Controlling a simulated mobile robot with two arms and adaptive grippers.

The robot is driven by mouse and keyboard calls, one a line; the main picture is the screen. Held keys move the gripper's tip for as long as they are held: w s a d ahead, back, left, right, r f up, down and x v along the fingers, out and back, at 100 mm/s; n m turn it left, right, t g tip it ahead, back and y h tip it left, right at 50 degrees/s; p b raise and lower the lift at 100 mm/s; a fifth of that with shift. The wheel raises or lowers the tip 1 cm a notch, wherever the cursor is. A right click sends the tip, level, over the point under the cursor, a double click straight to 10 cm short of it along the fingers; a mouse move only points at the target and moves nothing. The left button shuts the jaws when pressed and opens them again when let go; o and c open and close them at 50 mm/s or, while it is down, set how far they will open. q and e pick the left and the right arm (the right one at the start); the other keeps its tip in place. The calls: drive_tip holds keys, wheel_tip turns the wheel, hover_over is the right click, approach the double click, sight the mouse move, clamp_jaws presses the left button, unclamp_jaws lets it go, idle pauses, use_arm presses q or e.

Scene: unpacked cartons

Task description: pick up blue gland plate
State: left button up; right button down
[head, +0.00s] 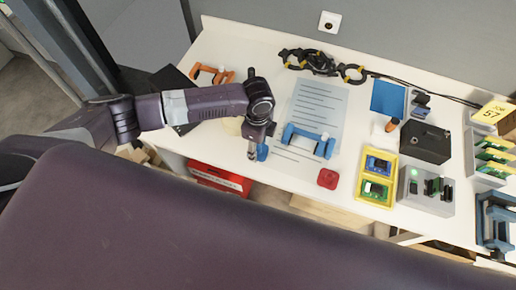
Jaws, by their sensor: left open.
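Several blue things are on the white table, and I cannot tell for certain which is the gland plate. A flat blue rectangular plate (388,98) lies at the back right. A blue bracket-shaped piece (322,148) lies at the middle, on a printed sheet. A small blue piece (262,152) shows right beside my left gripper (254,151), partly hidden by it. My left gripper is open and points down near the table's front edge, left of the blue bracket. Whether it touches the small blue piece is unclear. My right gripper is not in view.
An orange bracket (211,72) lies at the back left and black cables (310,61) along the wall. A red block (328,178), yellow tray (390,193), black box (425,142) and grey box (438,200) stand to the right. A red bin (218,179) is below the front edge.

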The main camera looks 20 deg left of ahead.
sight(258, 147)
use_arm(q)
drive_tip(key=shift+f, duration=0.1)
drive_tip(key=shift+c, duration=0.5)
clamp_jaws()
wheel_tip(258, 147, up, 20)
drive_tip(key=b, duration=0.2)
